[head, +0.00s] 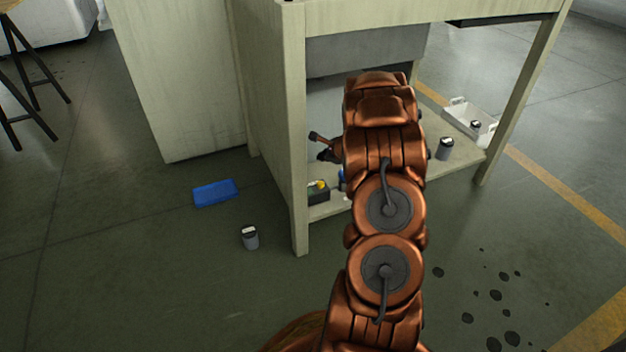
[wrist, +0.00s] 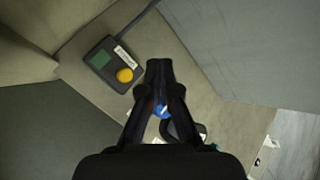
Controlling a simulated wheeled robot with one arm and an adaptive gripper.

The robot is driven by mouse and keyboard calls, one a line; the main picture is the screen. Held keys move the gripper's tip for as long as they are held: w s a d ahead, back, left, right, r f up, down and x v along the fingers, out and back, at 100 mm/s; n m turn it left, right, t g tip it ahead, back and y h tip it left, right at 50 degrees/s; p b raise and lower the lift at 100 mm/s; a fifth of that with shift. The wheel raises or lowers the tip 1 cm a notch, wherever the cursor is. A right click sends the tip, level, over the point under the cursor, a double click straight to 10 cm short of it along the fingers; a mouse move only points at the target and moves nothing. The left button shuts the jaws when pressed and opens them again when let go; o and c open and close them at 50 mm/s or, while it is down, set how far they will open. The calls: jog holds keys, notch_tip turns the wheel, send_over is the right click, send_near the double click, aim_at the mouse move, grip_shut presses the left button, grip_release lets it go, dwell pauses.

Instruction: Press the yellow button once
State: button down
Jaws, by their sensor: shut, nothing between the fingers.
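The yellow button (wrist: 125,75) is a round cap on a dark box (wrist: 101,64) with a green panel and a white label. In the wrist view it lies up and left of my gripper (wrist: 158,66), whose fingers are shut and empty, apart from the button. In the head view the yellow button (head: 321,184) shows small on the box (head: 317,195) on the bench's low shelf. There my arm hides much of the shelf, and the gripper (head: 322,155) shows only in part, left of the arm.
A blue thing (wrist: 163,111) lies behind my fingers in the wrist view. The bench leg (head: 299,190) stands left of the box. A grey can (head: 445,148) and a white tray (head: 468,117) are at right. A blue tray (head: 215,192) and another can (head: 250,237) are on the floor.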

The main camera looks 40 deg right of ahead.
jog(key=shift+w+a+f, duration=0.1)
jog(key=shift+w+a, duration=0.05)
jog(key=shift+a, duration=0.1)
jog(key=b, duration=0.4)
send_over(321, 184)
jog(key=shift+d+f, duration=0.1)
jog(key=shift+f, duration=2.95)
jog(key=shift+f+b, duration=1.15)
jog(key=shift+f, duration=0.1)
jog(key=shift+f, duration=0.1)
jog(key=shift+f+b, duration=0.35)
jog(key=shift+b, duration=0.15)
jog(key=shift+f, duration=0.5)
jog(key=shift+r, duration=0.15)
jog(key=shift+r+p, duration=0.6)
jog(key=shift+r, duration=0.2)
